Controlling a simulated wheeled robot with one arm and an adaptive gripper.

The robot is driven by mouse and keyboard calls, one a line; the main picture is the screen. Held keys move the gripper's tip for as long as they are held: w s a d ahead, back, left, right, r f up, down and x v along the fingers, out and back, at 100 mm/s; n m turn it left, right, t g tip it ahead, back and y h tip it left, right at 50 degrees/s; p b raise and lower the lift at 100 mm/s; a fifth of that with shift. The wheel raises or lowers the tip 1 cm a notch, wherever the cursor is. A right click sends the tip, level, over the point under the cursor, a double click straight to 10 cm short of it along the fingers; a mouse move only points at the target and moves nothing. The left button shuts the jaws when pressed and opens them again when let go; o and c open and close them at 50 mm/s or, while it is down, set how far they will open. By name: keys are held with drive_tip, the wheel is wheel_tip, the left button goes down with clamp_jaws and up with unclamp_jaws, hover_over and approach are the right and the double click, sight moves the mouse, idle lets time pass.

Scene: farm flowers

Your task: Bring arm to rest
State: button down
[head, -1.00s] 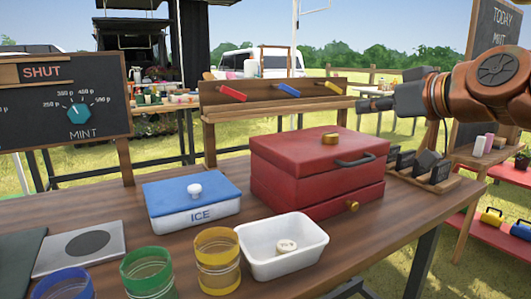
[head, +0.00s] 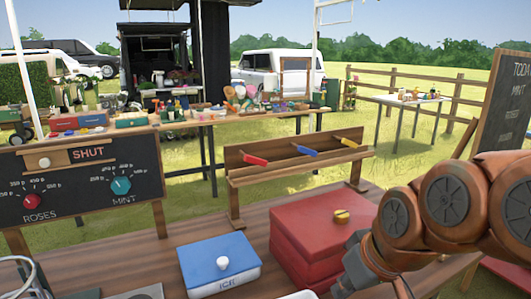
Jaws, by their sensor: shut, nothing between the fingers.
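My arm comes in from the right edge in copper-coloured links and bends down toward the table. My gripper (head: 340,289) is grey, at the bottom of the head view, just in front of the red box (head: 317,234). It points down and to the left. Its fingers are shut with nothing seen between them, and the frame's lower edge crowds the tips. I cannot tell how far above the table they are. My arm hides the right side of the red box.
A blue-lidded ICE box (head: 218,262) stands left of the red box. A white tub (head: 299,295) barely shows at the bottom edge. Behind is a wooden rack (head: 290,168) with red, blue and yellow handles. A SHUT board (head: 82,182) stands left, a chalkboard (head: 503,108) right.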

drive_tip(key=s+d+m+g+h+p, duration=0.1)
drive_tip(key=s+d+m+g+p, duration=0.1)
drive_tip(key=s+p, duration=0.4)
drive_tip(key=s+d+m+g+h+p, duration=0.1)
drive_tip(key=s+d+m+g+p, duration=0.1)
drive_tip(key=s+p, duration=0.4)
drive_tip(key=shift+s+d+r+g+h+p, duration=0.4)
drive_tip(key=shift+s+g, duration=0.6)
drive_tip(key=shift+s, duration=1.3)
drive_tip(key=shift+d+f, duration=0.1)
